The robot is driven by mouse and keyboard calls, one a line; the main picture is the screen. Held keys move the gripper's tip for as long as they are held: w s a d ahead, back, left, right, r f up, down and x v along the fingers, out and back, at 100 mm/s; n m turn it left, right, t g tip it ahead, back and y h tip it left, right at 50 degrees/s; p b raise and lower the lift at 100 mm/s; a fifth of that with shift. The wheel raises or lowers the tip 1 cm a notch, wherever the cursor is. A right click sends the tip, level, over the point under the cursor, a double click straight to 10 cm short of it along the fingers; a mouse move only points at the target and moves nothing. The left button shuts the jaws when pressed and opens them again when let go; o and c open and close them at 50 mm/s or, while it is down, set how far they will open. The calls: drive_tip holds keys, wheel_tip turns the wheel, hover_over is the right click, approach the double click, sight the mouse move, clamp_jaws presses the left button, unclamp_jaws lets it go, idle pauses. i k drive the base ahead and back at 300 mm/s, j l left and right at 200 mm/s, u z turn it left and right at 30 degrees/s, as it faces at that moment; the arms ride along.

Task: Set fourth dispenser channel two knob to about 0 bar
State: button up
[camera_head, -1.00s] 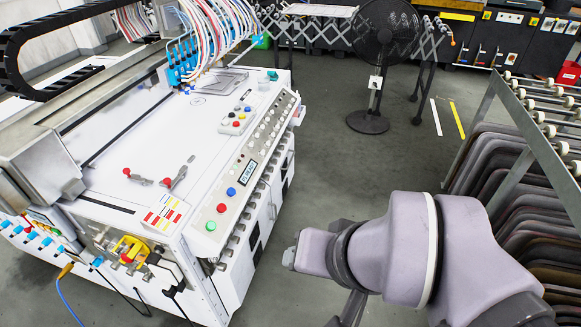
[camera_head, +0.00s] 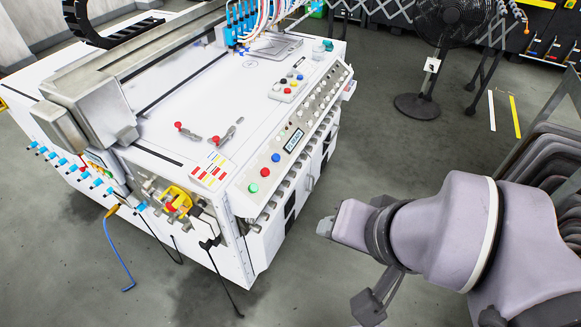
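The white gantry machine (camera_head: 190,100) fills the left and middle. A row of small round knobs (camera_head: 325,99) runs along its sloped front panel (camera_head: 284,155), beside a small display (camera_head: 293,141). A row of blue-ended fittings (camera_head: 87,179) lines its lower left side. Blue dispenser bodies (camera_head: 236,25) with tubes stand at the back. I cannot tell which knob is the fourth dispenser's channel two, and no pressure reading is legible. My gripper (camera_head: 372,303) seems to be the dark grey part below my arm, to the right of the machine and apart from it. Its fingers are unclear.
Green, red and blue buttons (camera_head: 265,172) sit at the panel's near end. A black fan (camera_head: 450,30) stands at the back right. A rack with dark curved panels (camera_head: 555,160) stands at right. Grey floor lies between machine and rack.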

sight(264, 215)
drive_tip(key=i+l+u, duration=0.15)
drive_tip(key=l+u, duration=0.15)
drive_tip(key=i+l+u, duration=0.1)
drive_tip(key=l+u, duration=0.2)
drive_tip(key=l, duration=0.2)
drive_tip(key=i+l+u, duration=0.1)
drive_tip(key=l+u, duration=0.15)
drive_tip(key=l, duration=0.2)
